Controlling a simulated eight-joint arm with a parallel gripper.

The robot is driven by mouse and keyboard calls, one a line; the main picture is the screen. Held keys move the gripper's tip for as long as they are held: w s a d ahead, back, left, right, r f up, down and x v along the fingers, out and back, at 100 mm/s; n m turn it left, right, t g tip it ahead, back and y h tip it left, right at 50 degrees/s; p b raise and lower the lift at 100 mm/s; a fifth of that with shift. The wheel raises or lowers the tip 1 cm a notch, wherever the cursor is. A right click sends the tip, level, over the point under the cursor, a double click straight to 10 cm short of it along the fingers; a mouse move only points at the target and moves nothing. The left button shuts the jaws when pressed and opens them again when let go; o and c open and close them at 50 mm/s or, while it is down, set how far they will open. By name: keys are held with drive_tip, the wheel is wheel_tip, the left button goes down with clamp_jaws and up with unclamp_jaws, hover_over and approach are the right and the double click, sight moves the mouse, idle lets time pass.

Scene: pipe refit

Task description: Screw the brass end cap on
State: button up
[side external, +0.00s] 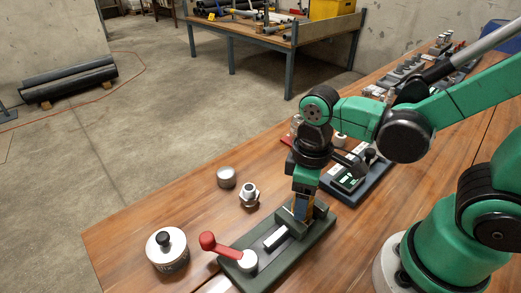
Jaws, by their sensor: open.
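My gripper (301,208) points down over the back jaw of a dark green vise (255,272). Its jaws are open. A small brass-yellow patch shows at its fingertips; I cannot tell whether this is the brass end cap or part of the fingers. No brass end cap shows clearly elsewhere. A short bright metal pipe piece (276,238) lies in the vise, in front of my gripper. The vise's red handle (220,246) is at its left end. A silver hex fitting (249,195) and a grey round cap (227,177) stand on the bench to the left.
A silver canister with a black knob (167,252) stands near the bench's left edge. A dark device with a small screen (350,180) lies behind my gripper. Several small parts line the back of the wooden bench (135,213). Bare wood lies between canister and fitting.

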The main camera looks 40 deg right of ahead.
clamp_jaws()
drive_tip(key=m, duration=0.3)
drive_tip(key=shift+m, duration=1.6)
drive_tip(key=shift+m, duration=0.7)
drive_tip(key=m, duration=0.4)
drive_tip(key=shift+m, duration=0.3)
